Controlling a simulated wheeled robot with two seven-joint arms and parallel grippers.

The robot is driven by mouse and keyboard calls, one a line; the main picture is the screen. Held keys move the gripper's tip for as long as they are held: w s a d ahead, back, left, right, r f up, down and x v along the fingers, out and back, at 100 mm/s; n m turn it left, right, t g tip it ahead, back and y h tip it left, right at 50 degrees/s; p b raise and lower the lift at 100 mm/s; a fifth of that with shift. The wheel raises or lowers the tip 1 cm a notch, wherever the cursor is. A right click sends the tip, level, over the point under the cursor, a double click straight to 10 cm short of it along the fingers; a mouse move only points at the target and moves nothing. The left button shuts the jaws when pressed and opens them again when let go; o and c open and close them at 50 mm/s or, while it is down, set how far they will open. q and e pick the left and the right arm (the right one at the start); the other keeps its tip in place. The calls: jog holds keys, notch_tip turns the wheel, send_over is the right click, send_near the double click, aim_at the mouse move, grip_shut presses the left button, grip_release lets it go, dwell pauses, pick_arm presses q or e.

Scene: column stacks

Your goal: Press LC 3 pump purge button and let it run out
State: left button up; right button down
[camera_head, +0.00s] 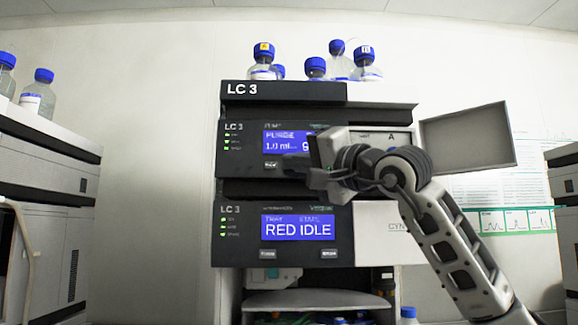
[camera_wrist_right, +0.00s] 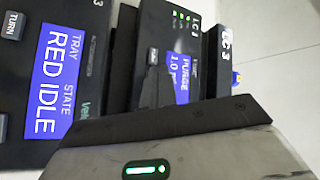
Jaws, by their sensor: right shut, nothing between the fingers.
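The LC 3 stack (camera_head: 284,92) stands in the middle of the head view. Its pump module has a blue display (camera_head: 280,142) reading PURGE and 1.0 ml, with the rest partly covered by my right arm. A small button (camera_head: 271,166) sits below that display; it also shows in the wrist view (camera_wrist_right: 153,56). My right gripper (camera_head: 290,175) is shut and empty, in front of the pump panel just right of and below the button. I cannot tell whether it touches the panel. My left gripper is not in view.
Below, another module's display (camera_head: 297,228) reads TRAY, STATE, RED IDLE, with two buttons under it. Blue-capped bottles (camera_head: 264,63) stand on top of the stack. Other instrument stacks flank it left (camera_head: 45,150) and right. A grey screen (camera_head: 467,138) is at the right.

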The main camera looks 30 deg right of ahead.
jog(key=s+a, duration=0.1)
jog(key=s, duration=0.2)
jog(key=s+a+b, duration=0.1)
jog(key=shift+s+a, duration=0.15)
jog(key=shift+a, duration=0.15)
dwell(0.7)
